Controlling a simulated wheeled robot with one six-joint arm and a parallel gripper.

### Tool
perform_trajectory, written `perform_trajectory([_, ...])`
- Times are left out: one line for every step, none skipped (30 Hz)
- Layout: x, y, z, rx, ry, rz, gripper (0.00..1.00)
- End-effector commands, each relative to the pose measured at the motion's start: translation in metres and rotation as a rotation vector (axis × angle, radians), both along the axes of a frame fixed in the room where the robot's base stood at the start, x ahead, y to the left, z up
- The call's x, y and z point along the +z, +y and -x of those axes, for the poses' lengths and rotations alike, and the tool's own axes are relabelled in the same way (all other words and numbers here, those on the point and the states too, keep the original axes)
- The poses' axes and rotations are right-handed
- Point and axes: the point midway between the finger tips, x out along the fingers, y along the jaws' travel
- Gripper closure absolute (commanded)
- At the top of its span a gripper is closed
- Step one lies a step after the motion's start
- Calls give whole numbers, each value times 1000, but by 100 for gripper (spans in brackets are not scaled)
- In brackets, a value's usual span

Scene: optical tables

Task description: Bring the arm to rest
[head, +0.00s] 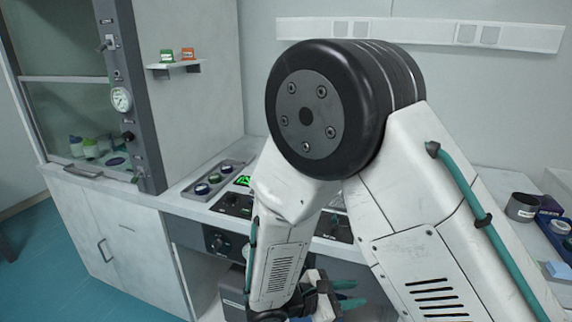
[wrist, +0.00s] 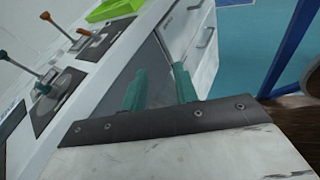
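My arm is folded in front of the head camera, its large black joint and white links covering the middle and right of that view. My gripper (head: 347,294) shows low in the head view, in front of the bench, with teal fingers pointing right. In the wrist view my gripper (wrist: 158,88) has its two teal fingers standing apart with nothing between them, so it is open and empty. It touches nothing that I can see. Part of the gripper and wrist is hidden behind my own arm in the head view.
A bench (head: 187,203) with dark panels and a tray of round items (head: 212,182) stands behind my arm. A fume cupboard (head: 60,80) is at left. A dark cup (head: 522,207) sits at right. In the wrist view, a green tray (wrist: 113,10) and levers (wrist: 55,25) are at upper left.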

Motion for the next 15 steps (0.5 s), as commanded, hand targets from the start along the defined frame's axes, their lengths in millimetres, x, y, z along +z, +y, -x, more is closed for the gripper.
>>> perform_trajectory([19, -13, 8, -95, -24, -58, 71])
perform_trajectory([27, -20, 14, -151, -35, -93, 71])
perform_trajectory([38, -28, 23, -224, -50, -138, 71])
perform_trajectory([46, -34, 29, -277, -61, -172, 71])
perform_trajectory([53, -40, 36, -330, -74, -207, 71])
perform_trajectory([63, -46, 45, -398, -90, -255, 71])
perform_trajectory([70, -50, 51, -449, -103, -291, 71])
perform_trajectory([77, -55, 57, -498, -117, -327, 71])
perform_trajectory([85, -60, 66, -564, -135, -374, 71])
perform_trajectory([91, -63, 72, -610, -149, -411, 71])
perform_trajectory([98, -66, 78, -656, -165, -448, 71])
perform_trajectory([105, -69, 87, -716, -184, -497, 71])
perform_trajectory([111, -71, 93, -761, -200, -534, 71])
perform_trajectory([117, -73, 98, -803, -217, -572, 71])
perform_trajectory([124, -76, 106, -857, -239, -621, 71])
